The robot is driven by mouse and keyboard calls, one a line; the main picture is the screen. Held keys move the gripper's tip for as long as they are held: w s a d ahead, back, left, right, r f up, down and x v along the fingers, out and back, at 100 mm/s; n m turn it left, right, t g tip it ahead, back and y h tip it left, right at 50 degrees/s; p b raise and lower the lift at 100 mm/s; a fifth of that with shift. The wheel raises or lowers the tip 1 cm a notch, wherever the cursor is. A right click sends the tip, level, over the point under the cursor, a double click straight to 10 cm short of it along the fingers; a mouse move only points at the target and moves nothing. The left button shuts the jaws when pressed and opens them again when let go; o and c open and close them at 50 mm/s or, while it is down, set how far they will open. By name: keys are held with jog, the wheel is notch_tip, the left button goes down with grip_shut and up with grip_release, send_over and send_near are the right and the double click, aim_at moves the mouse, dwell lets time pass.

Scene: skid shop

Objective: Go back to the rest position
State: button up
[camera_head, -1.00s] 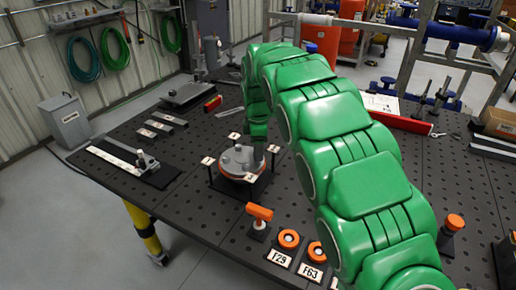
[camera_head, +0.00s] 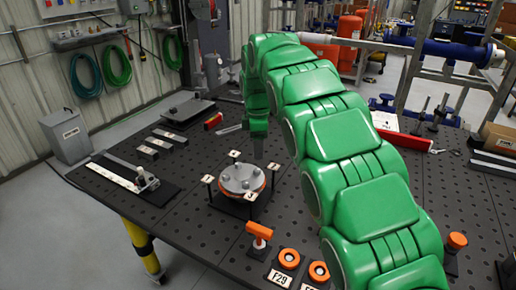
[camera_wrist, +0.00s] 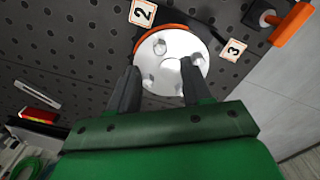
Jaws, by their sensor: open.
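My green arm arches over the black perforated table (camera_head: 210,240). My gripper (camera_head: 258,153) hangs at its end, just above and behind the round grey flange (camera_head: 241,178) in the head view. In the wrist view my gripper (camera_wrist: 157,75) has its two dark fingers spread apart with nothing held between them. The flange (camera_wrist: 172,55) shows beyond the fingertips, with bolts on its face and an orange ring at its edge. Numbered tags 2 (camera_wrist: 143,12) and 3 (camera_wrist: 234,49) stand beside it.
An orange-handled tool (camera_head: 259,232) and orange rings (camera_head: 289,259) stand at the table's front edge. A ruler-like fixture (camera_head: 120,174) lies at the left. A grey box (camera_head: 68,135) stands beyond the left edge.

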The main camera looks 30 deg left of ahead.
jog(key=d+r+m, duration=0.3)
jog(key=d, duration=0.6)
jog(key=d+r+m, duration=0.3)
jog(key=d+r, duration=0.1)
jog(key=d, duration=0.5)
jog(key=s+d+r+m, duration=0.1)
jog(key=s+d+m, duration=0.25)
jog(key=d, duration=0.45)
jog(key=s+d+r+m, duration=0.25)
jog(key=s+d, duration=0.25)
jog(key=d, duration=0.3)
jog(key=s+d+f+m, duration=0.2)
jog(key=s+d+m, duration=0.3)
jog(key=s+d, duration=0.4)
jog(key=s+d+f+m, duration=0.2)
jog(key=s+f, duration=0.1)
jog(key=s, duration=0.3)
jog(key=s+d+f+m+g, duration=0.1)
jog(key=s+d+f+m, duration=0.1)
jog(key=s, duration=0.4)
jog(key=s+d+f+m, duration=0.2)
jog(key=s+f+m, duration=0.1)
jog(key=s, duration=0.4)
jog(key=shift+f+g, duration=0.4)
jog(key=shift+f, duration=0.5)
